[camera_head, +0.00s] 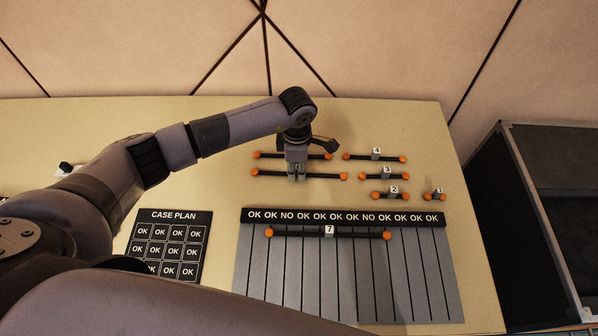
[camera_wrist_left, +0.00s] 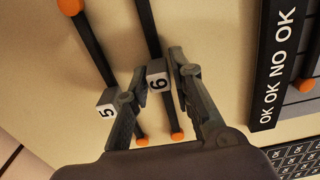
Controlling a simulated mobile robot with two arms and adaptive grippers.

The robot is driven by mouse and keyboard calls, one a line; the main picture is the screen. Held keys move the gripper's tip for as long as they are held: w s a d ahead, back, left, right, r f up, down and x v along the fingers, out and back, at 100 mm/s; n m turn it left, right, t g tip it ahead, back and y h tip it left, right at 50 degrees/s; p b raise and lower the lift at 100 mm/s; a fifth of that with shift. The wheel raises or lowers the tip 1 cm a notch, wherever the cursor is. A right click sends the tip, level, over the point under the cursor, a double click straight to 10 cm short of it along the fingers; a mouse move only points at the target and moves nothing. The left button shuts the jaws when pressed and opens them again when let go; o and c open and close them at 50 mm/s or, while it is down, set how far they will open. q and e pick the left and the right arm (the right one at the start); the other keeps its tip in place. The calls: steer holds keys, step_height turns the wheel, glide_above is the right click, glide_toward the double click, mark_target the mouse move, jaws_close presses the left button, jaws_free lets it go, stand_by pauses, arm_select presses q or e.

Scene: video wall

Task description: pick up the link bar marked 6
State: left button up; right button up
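Link bar 6 is a dark rod with orange ends. Its white block marked 6 (camera_wrist_left: 158,81) sits between the two fingers of my left gripper (camera_wrist_left: 160,68) in the left wrist view. The fingers stand close on either side of the block, and I cannot tell whether both touch it. In the head view the gripper (camera_head: 296,174) points down over the middle of bar 6 (camera_head: 325,175) and hides its block. The bar appears to lie on the table. My right gripper is not in view.
Link bar 5 (camera_head: 268,155) lies just behind bar 6, its block (camera_wrist_left: 106,106) beside the left finger. Bars 4 (camera_head: 376,154), 3 (camera_head: 386,172), 2 (camera_head: 393,190) and 1 (camera_head: 440,191) lie to the right. Bar 7 (camera_head: 350,234) lies on a striped grey board (camera_head: 262,290) in front.

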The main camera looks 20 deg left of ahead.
arm_select(q)
jaws_close()
steer(key=shift+r, duration=0.15)
stand_by(0.4)
